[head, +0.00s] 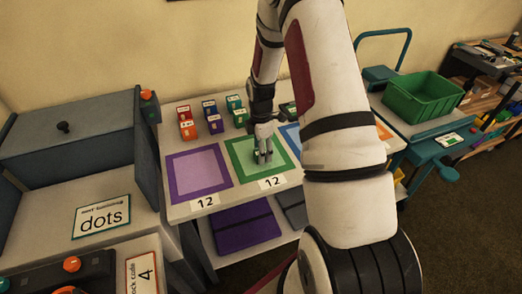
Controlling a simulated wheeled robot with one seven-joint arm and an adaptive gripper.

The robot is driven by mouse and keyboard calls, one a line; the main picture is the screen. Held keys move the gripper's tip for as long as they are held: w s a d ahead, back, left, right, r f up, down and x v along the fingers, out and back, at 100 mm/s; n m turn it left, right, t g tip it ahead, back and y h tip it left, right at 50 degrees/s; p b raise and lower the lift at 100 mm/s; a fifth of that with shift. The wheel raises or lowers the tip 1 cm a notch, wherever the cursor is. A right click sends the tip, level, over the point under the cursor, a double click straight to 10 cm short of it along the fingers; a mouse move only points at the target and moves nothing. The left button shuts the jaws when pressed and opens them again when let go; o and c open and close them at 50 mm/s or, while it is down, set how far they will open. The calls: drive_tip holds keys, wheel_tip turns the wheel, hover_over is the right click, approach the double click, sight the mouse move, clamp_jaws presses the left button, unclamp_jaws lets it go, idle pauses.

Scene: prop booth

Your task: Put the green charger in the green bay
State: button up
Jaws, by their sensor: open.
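The green bay (232,148) is a green square outline with a pale middle on the table, with a "12" label at its front edge. My gripper (263,157) points down over the right part of this bay, with its fingers open. A small dark-green thing, which looks like the green charger (256,154), shows low at the fingertips, inside the outline. The fingers hide much of it, and I cannot tell whether they touch it. Another green block (240,117) stands in the row behind the bay.
A purple bay (172,192) lies left of the green one; a blue bay (287,130) is partly hidden by my arm. Several coloured blocks, including a purple one (215,124), stand behind. A grey cabinet (70,140) borders the left, and a green crate (422,97) stands right.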

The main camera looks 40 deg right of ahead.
drive_tip(key=s+a+r+m+t, duration=0.1)
drive_tip(key=a+r+m, duration=0.15)
drive_tip(key=r, duration=0.85)
drive_tip(key=s+a+r+m, duration=0.1)
drive_tip(key=s+a+r, duration=0.15)
drive_tip(key=r, duration=0.85)
drive_tip(key=s+a+r+m+t, duration=0.2)
drive_tip(key=s+a+r+m, duration=0.3)
drive_tip(key=s, duration=0.5)
drive_tip(key=s+a+r+m+t, duration=0.2)
drive_tip(key=s+a+r+m, duration=0.4)
drive_tip(key=s+a+r, duration=0.2)
drive_tip(key=shift+s+a, duration=0.75)
drive_tip(key=shift+s, duration=0.3)
